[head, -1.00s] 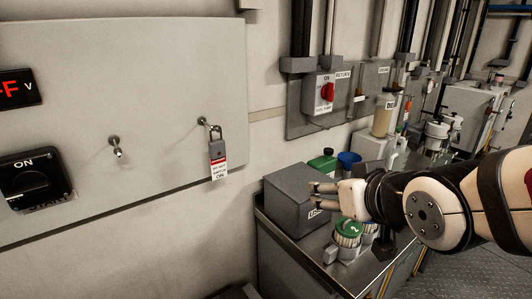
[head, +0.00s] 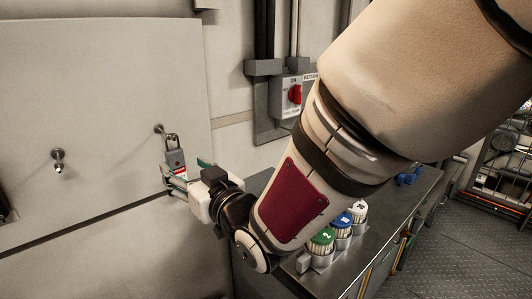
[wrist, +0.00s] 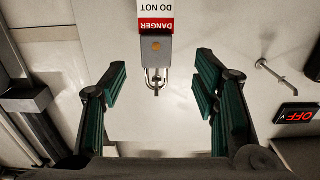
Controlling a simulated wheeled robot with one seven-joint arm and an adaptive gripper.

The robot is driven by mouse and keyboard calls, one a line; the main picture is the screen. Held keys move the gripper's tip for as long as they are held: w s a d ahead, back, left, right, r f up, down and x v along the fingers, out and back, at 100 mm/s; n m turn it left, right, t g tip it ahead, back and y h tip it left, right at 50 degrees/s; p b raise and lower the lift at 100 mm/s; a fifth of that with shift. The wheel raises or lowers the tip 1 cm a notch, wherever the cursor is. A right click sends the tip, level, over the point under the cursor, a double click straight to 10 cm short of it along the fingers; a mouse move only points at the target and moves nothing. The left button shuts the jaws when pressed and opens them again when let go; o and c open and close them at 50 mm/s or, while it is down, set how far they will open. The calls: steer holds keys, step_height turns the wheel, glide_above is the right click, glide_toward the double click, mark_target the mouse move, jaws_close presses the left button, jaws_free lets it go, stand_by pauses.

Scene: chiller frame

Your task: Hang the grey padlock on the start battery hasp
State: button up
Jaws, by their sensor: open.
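The grey padlock (head: 172,152) hangs by its shackle from a peg-like hasp (head: 159,129) on the pale panel, with a red-and-white tag below its body. In the wrist view the padlock (wrist: 155,48) appears upside down, with its tag reading DANGER DO NOT. My gripper (head: 176,180) is at the padlock, its fingers partly covering the tag. In the wrist view my gripper (wrist: 160,72) is open, with green-padded fingers either side of the padlock and gaps on both sides. A second hasp (head: 58,158) to the left is empty. No label marks which is the start battery hasp.
A steel bench (head: 345,258) stands at the right with several lidded jars (head: 322,240). A red rotary switch (head: 295,94) is on the wall behind. A red OFF display (wrist: 298,116) is on the panel.

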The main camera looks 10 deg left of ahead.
mark_target(177, 159)
steer(key=shift+p+x, duration=0.45)
steer(key=shift+x, duration=3.35)
steer(key=shift+w+d, duration=0.15)
jaws_close()
